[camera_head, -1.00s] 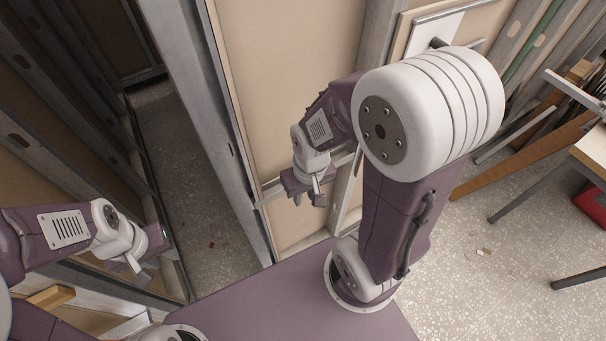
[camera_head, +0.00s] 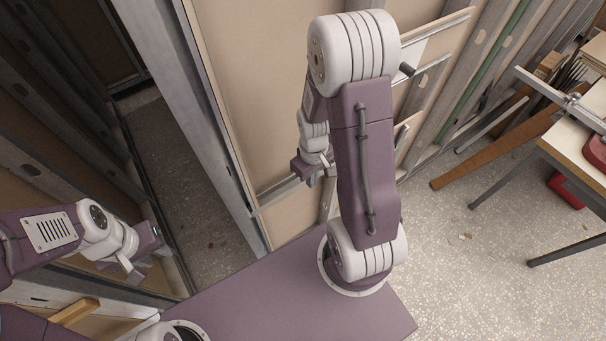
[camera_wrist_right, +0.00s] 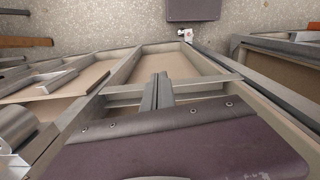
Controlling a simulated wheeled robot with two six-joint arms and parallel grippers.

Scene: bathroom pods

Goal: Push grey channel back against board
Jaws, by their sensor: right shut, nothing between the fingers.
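The grey channel (camera_head: 280,190) runs level across the lower part of the beige board (camera_head: 275,95) in the head view. My right gripper (camera_head: 327,173) is at the channel's right part, and my arm hides some of it. In the right wrist view, my shut, empty fingers (camera_wrist_right: 159,88) reach a grey rail (camera_wrist_right: 205,87) crossing the frame, which seems to be the channel. I cannot tell whether they touch it, or whether a gap lies between channel and board. My left gripper (camera_head: 143,258) is low at the left, away from the channel; its jaw opening is unclear.
Metal studs (camera_head: 195,130) edge the board on the left, beside a narrow floor gap (camera_head: 185,180). A workbench (camera_head: 570,145) and a brown plank (camera_head: 480,155) are at the right. The speckled floor (camera_head: 480,245) in front of them is mostly open.

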